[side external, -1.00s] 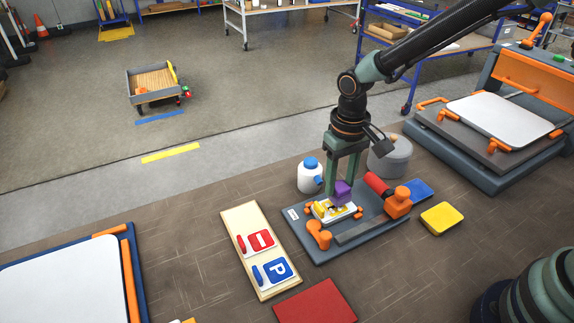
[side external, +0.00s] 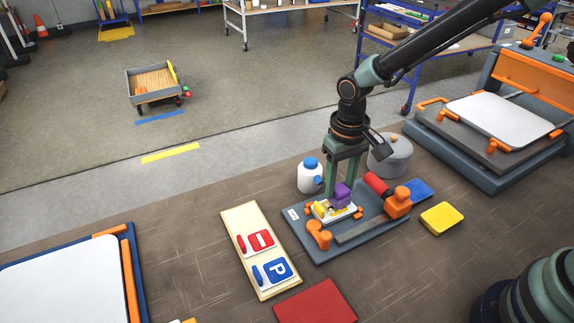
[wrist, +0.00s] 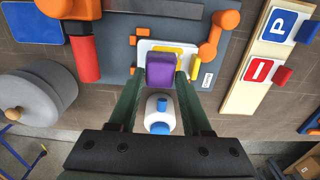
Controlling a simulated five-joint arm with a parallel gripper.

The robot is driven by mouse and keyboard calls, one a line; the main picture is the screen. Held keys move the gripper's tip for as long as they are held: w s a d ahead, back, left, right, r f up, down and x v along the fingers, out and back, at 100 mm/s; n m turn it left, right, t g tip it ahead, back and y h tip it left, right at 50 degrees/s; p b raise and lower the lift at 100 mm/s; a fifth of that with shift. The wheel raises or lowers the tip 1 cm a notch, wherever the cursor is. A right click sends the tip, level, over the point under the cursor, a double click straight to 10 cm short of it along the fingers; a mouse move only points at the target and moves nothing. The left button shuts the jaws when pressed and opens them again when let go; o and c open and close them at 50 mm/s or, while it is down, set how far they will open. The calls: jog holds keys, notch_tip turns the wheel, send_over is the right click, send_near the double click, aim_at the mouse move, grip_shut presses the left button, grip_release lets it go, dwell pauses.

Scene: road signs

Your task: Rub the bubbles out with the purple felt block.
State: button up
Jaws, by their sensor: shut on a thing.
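The purple felt block (side external: 342,193) is held between the fingers of my gripper (side external: 341,190), which is shut on it. It also shows in the wrist view (wrist: 160,71) between the two green fingers. The block is over a small white sign plate (side external: 326,213) with yellow on it, in the grey fixture (side external: 325,250). In the wrist view the plate (wrist: 148,45) is partly hidden by the block. I cannot tell whether the block touches the plate, and no bubbles can be made out at this size.
Orange clamps (side external: 319,234) and a red roller (side external: 377,184) stand on the fixture. A white bottle with blue cap (side external: 310,178) and a grey lidded pot (side external: 390,158) stand behind. A wooden rack (side external: 262,252) with two signs lies left; a yellow sponge-like block (side external: 441,217) lies right.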

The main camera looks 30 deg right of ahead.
jog(key=shift+f, duration=0.55)
jog(key=shift+s, duration=0.15)
jog(key=shift+s, duration=0.4)
jog(key=shift+w, duration=0.85)
jog(key=shift+s+r, duration=0.1)
jog(key=shift+s, duration=0.65)
jog(key=shift+w, duration=0.35)
